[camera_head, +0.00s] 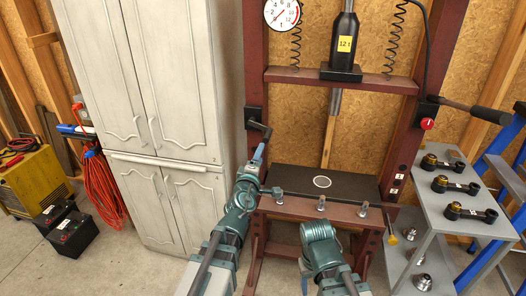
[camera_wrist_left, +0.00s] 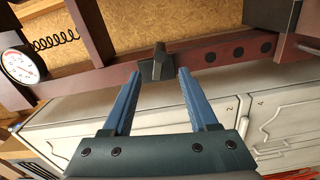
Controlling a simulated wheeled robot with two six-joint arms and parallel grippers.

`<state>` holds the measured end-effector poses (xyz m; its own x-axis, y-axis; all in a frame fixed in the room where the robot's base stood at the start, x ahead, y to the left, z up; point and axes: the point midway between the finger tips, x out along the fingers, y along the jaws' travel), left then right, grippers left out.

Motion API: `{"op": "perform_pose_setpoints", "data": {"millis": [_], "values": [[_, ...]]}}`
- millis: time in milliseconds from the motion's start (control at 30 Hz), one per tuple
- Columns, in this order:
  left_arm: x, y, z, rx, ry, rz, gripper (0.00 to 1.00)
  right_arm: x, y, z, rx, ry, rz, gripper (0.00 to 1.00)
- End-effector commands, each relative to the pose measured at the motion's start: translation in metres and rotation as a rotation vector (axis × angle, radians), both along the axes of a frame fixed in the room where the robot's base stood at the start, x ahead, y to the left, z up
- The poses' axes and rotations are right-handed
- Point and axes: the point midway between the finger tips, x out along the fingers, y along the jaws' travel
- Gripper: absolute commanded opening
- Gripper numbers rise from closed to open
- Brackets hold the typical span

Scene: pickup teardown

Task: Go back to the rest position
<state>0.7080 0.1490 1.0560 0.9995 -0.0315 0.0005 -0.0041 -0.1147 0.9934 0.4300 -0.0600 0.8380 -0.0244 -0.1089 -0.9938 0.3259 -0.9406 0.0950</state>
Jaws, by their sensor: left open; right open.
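My left gripper (camera_head: 258,152) is raised in front of the left post of the dark red press frame (camera_head: 255,60), just below a black crank handle (camera_head: 258,129). In the left wrist view its two blue fingers (camera_wrist_left: 155,90) are apart with nothing between them. A black block on the red post (camera_wrist_left: 155,65) shows beyond the fingertips. My right arm (camera_head: 322,245) is low in front of the press table. Its gripper fingers are not clearly visible in the head view.
The press has a black plate (camera_head: 290,180) with a white ring. A grey shelf (camera_head: 425,195) holding several dark arms with brass ends stands at right, beside a blue ladder (camera_head: 495,215). A white cabinet (camera_head: 165,90) stands left. Two black batteries (camera_head: 75,235) lie on the floor near a yellow charger (camera_head: 35,180).

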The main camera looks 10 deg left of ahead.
Motion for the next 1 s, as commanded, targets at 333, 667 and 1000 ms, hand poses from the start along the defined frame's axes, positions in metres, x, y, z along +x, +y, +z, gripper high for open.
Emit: {"op": "perform_pose_setpoints", "data": {"millis": [333,667,1000], "values": [[-0.018,0.033,0.023,-1.068,-0.166,0.242,0.59,0.000,0.000,0.013,0.000,0.000,0.000,0.60],[-0.085,0.052,-0.066,-2.446,-0.537,0.815,0.59,0.000,0.000,0.027,0.000,0.000,0.000,0.60],[-0.212,-0.037,-0.164,1.966,0.995,-1.263,0.59,0.000,0.000,0.040,0.000,0.000,0.000,0.60]]}}
